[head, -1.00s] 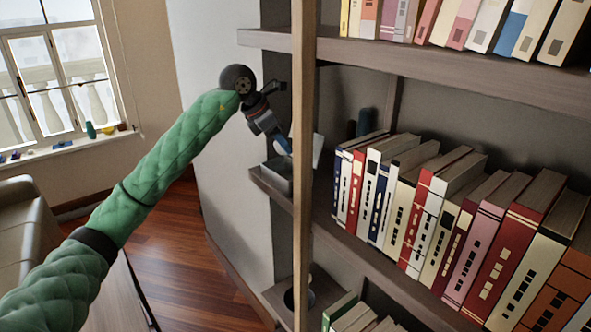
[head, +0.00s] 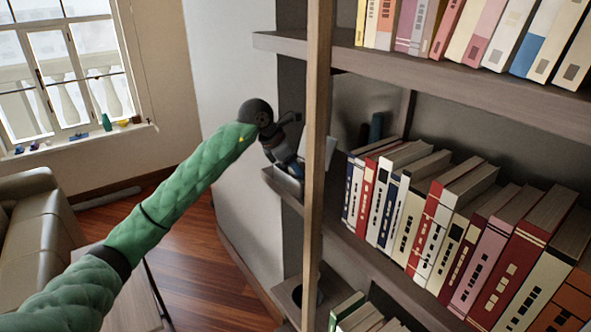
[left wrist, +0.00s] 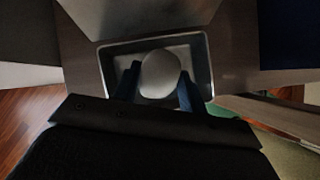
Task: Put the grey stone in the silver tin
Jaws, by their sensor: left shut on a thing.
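The silver tin (head: 283,182) sits on the middle shelf at its left end, partly hidden by the wooden upright and my gripper. Its raised lid (head: 331,147) shows just right of the upright. In the left wrist view the open tin's rim (left wrist: 203,52) surrounds my fingertips, and the lid (left wrist: 140,14) stands at the top. My left gripper (head: 293,166) is at the tin's opening, shut on the grey stone (left wrist: 159,75). The stone lies within the tin's outline from above; its height over the bottom cannot be told. My right gripper is not in view.
The wooden upright (head: 315,220) stands close to my left gripper. A row of books (head: 425,215) fills the shelf to the right, with dark blue items (head: 376,127) behind. Another shelf (head: 430,75) is above. A dark round object (head: 297,296) sits on the shelf below.

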